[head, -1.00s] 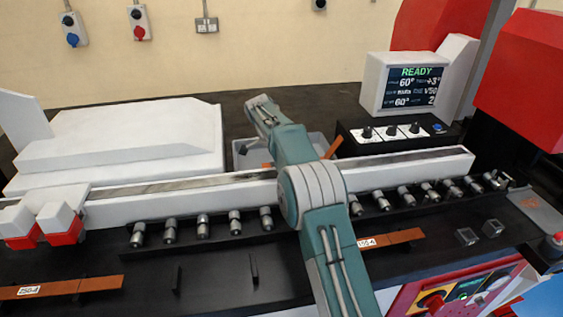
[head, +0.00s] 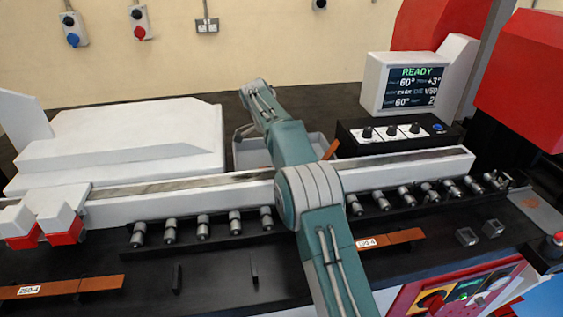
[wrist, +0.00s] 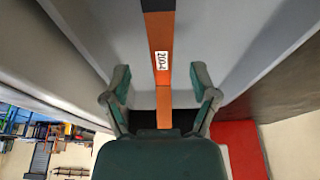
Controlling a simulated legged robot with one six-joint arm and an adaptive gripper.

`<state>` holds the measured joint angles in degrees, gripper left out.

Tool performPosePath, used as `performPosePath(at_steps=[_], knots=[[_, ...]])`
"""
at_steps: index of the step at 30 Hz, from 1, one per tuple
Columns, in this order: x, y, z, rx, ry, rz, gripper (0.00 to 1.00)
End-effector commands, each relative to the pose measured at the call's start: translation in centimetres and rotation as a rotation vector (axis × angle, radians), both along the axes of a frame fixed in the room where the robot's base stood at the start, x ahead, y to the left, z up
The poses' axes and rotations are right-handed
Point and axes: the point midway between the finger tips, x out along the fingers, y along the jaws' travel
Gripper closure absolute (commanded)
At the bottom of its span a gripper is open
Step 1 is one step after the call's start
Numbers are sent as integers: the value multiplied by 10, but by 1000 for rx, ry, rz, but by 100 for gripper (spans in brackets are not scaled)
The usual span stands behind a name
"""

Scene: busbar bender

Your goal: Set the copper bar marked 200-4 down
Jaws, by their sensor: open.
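The copper bar marked 200-4 (wrist: 161,35) runs lengthwise up the wrist view, its white label upright near the middle. My gripper (wrist: 160,82) is open, with one finger on each side of the bar and a gap to both. The bar lies over a pale grey tray. In the head view the grey tray (head: 252,153) sits behind the white rail, and an orange bar end (head: 332,149) shows at its right side. My arm hides the gripper and the middle of the bar there.
A long white rail (head: 400,166) crosses in front of the tray. A control box (head: 395,135) and the READY screen (head: 412,85) stand to the right. Bars marked 250-4 (head: 60,287) and another with a partly hidden label (head: 400,237) lie in front.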

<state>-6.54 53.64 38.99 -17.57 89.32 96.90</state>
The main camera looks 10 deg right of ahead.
Motion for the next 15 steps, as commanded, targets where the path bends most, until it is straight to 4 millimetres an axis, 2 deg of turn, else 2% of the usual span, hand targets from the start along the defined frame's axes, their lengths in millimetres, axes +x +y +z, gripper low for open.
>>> performPosePath(at_steps=[6,15], knots=[[1,9,26,0,0,-1,24],[0,12,37,0,2,0,24]])
